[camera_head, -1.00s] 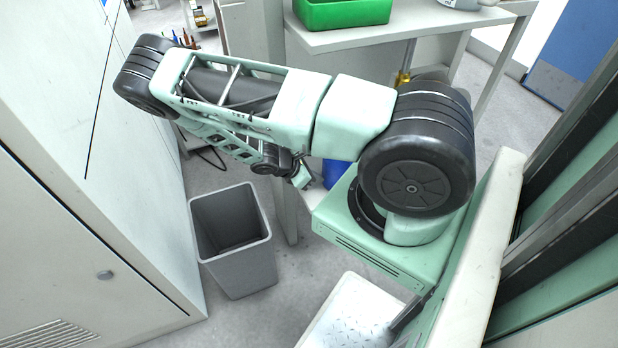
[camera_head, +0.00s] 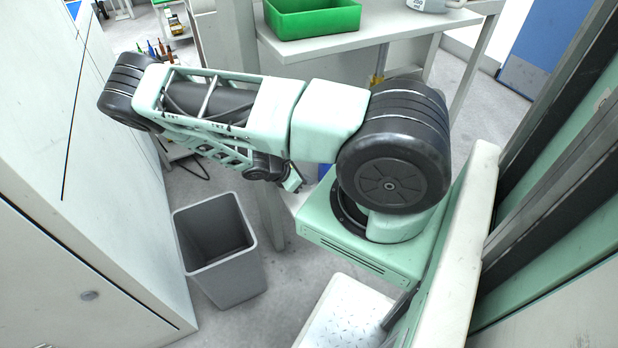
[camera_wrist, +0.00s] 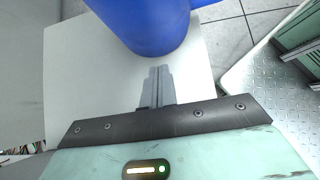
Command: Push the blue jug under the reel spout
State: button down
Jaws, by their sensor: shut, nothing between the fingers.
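The blue jug (camera_wrist: 150,22) shows at the top of the wrist view, cut off by the frame edge. It rests on a pale flat surface (camera_wrist: 85,60). My gripper (camera_wrist: 160,72) is shut and empty, with its fingers pointing at the jug's near side. The fingertips look close to the jug; I cannot tell whether they touch it. I cannot make out the reel spout in either view.
A grey bin (camera_head: 218,250) stands on the floor, left of my base. A tall white cabinet (camera_head: 90,200) fills the left side. A bench (camera_head: 380,32) with a green tray (camera_head: 312,20) stands behind my arm. Open floor shows around the bin.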

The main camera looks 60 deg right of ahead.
jog(key=v, duration=1.1)
jog(key=shift+w+a+f+p, duration=0.2)
jog(key=shift+a+f+p, duration=0.1)
jog(key=shift+a+p, duration=0.05)
